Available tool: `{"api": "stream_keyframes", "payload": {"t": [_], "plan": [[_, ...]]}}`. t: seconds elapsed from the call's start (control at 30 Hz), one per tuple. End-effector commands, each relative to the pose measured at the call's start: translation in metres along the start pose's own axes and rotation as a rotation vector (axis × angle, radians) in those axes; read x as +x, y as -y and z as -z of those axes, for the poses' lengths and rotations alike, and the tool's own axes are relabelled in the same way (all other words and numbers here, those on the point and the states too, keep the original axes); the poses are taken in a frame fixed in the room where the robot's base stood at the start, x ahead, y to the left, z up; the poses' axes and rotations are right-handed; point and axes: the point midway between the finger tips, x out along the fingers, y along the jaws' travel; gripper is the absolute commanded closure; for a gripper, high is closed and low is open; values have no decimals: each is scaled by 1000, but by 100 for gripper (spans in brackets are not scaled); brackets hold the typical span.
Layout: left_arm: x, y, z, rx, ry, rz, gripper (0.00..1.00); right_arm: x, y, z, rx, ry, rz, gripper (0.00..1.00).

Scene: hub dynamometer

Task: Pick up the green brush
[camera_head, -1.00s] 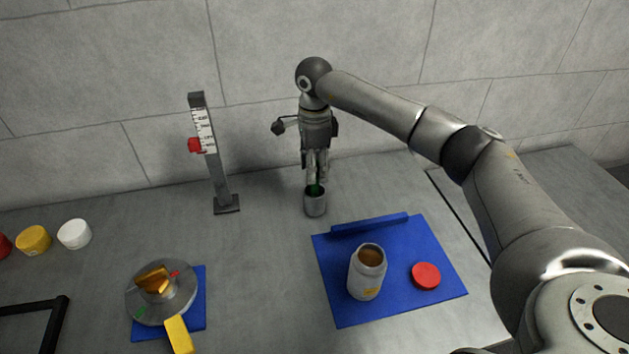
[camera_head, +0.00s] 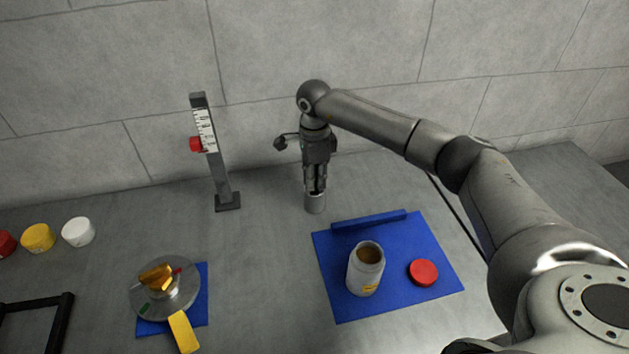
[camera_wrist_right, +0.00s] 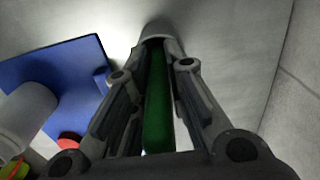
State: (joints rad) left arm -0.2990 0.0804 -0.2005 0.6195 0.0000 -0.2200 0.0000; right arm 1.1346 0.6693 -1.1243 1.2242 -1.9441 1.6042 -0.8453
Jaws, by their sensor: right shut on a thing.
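The green brush (camera_wrist_right: 156,100) shows in the right wrist view as a green handle between the fingers of my right gripper (camera_wrist_right: 160,80). The gripper is shut on it. The brush's lower end is at the grey cup (camera_wrist_right: 162,32), and what is inside the cup is hidden. In the head view my right gripper (camera_head: 316,188) points down at the mouth of the grey cup (camera_head: 315,205), and the brush is hidden by the fingers. My left gripper is not in view.
A blue mat (camera_head: 420,240) holds an open jar (camera_head: 366,270) and a red lid (camera_head: 423,272). A scale post (camera_head: 212,150) stands left of the cup. A disc (camera_head: 165,295) with yellow parts and several coloured caps (camera_head: 78,231) are farther left. The back wall is close.

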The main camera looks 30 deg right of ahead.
Motion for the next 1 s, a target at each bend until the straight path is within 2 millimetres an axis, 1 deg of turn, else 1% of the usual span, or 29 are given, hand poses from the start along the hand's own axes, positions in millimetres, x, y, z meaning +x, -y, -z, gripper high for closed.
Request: {"api": "stream_keyframes", "payload": {"t": [0.17, 0.27, 0.37, 0.6, 0.7, 0.83, 1.0], "plan": [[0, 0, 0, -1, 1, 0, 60, -1, 0, 0, 0, 0, 1, 100], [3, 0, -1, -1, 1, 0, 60, -7, 1, 0, 0, 1, 2, 100], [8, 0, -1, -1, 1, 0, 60, -22, 1, 0, -1, 2, 5, 100], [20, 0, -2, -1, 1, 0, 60, -70, 1, 0, 0, 3, 5, 100], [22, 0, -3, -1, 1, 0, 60, -86, 1, 0, 1, 2, 4, 100], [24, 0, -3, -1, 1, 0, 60, -97, 1, 0, 0, 1, 1, 100], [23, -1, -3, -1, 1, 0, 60, -101, 0, 0, 0, 1, 0, 100]]}}
